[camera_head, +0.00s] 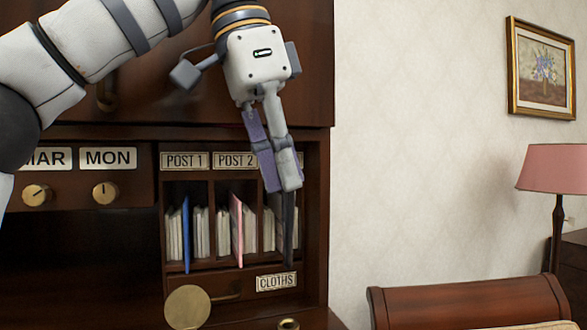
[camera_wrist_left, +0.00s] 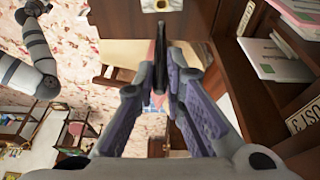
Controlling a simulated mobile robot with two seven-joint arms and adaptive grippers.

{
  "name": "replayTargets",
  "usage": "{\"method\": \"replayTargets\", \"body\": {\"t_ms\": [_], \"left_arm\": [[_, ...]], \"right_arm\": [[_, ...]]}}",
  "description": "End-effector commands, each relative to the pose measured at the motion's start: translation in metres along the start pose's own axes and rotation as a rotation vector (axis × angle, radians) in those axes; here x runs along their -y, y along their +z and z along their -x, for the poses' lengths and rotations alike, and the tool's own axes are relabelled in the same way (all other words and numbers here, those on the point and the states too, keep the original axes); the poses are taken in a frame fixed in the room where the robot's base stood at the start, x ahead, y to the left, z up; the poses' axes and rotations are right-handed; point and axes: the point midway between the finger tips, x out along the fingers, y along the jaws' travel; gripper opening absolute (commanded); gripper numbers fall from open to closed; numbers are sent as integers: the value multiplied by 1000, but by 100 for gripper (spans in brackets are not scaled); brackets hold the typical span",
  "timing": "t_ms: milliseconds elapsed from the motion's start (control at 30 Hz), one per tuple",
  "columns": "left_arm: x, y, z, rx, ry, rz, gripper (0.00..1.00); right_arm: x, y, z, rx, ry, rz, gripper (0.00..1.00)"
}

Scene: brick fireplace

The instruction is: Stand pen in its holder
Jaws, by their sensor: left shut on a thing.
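My left gripper (camera_head: 278,188) comes down from above in front of the right-hand letter slot, its fingers pointing downward. It is shut on a thin dark pen (camera_head: 288,225), which hangs nearly upright below the fingertips. In the left wrist view the pen (camera_wrist_left: 158,62) shows as a dark sliver between the closed fingers (camera_wrist_left: 160,85). A small brass ring-shaped piece, apparently the holder (camera_head: 288,324), stands at the bottom edge of the head view, below the pen and apart from it. It seems to show also at the top of the wrist view (camera_wrist_left: 162,5). My right gripper is not visible.
A dark wooden letter rack (camera_head: 318,215) with envelopes stands close behind my left gripper. A drawer labelled CLOTHS (camera_head: 276,282) is below the slots. A round brass disc (camera_head: 187,307) stands in front at left. A pink lamp (camera_head: 553,168) is far right.

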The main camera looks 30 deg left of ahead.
Motion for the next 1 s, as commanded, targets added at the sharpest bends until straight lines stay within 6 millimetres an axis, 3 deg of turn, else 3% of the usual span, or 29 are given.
{"method": "replayTargets", "body": {"t_ms": [200, 700, 1000], "left_arm": [[0, 0, 0, -1, 5, 7, 0], [1, 16, -51, -1, 6, 5, 0], [1, 17, -56, -1, 6, 5, 0]], "right_arm": [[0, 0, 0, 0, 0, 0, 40], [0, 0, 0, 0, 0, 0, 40], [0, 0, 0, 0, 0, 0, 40]]}}
